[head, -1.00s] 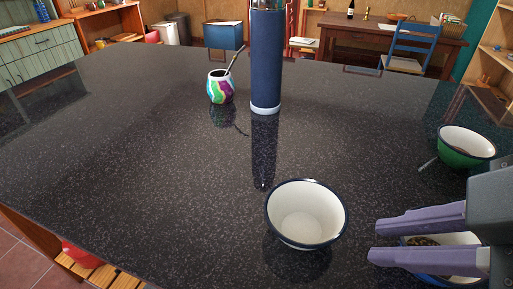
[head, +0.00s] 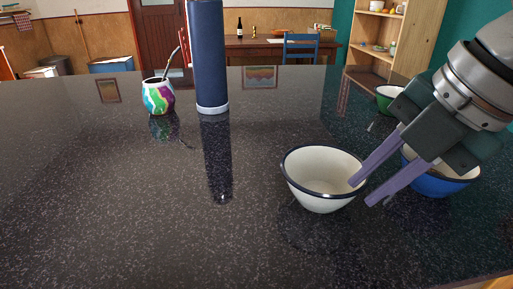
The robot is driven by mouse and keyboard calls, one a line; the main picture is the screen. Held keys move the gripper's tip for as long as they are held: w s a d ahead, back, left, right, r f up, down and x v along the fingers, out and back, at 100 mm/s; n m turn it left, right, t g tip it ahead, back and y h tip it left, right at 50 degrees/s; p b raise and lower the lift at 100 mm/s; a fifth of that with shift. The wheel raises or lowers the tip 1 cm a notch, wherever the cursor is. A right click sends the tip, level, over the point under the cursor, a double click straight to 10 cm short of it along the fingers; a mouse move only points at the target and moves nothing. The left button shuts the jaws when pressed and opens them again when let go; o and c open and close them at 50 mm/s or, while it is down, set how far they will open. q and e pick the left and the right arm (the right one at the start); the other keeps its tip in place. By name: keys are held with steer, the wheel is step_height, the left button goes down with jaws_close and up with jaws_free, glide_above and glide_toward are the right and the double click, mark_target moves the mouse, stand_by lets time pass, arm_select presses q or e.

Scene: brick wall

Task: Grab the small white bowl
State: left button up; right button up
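The small white bowl (head: 322,180) with a dark rim stands upright on the dark speckled table, right of the middle in the head view. My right gripper (head: 361,193) comes in from the upper right with its two purple fingers apart. One fingertip overlaps the bowl's right rim in the picture, and the other shows just outside the bowl's right side. I cannot tell whether either finger touches it. Nothing else is seen between the fingers. My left gripper is not in view.
A blue bowl (head: 441,184) stands right of the white bowl, partly hidden behind my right gripper. A green bowl (head: 386,100) is farther back. A tall blue flask (head: 207,60) and a colourful mate cup (head: 158,97) stand at the left. The table's front left is clear.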

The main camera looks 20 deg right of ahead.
mark_target(363, 187)
steer(key=x, duration=0.4)
steer(key=shift+w+b, duration=0.1)
steer(key=shift+b, duration=0.2)
jaws_close()
stand_by(1.1)
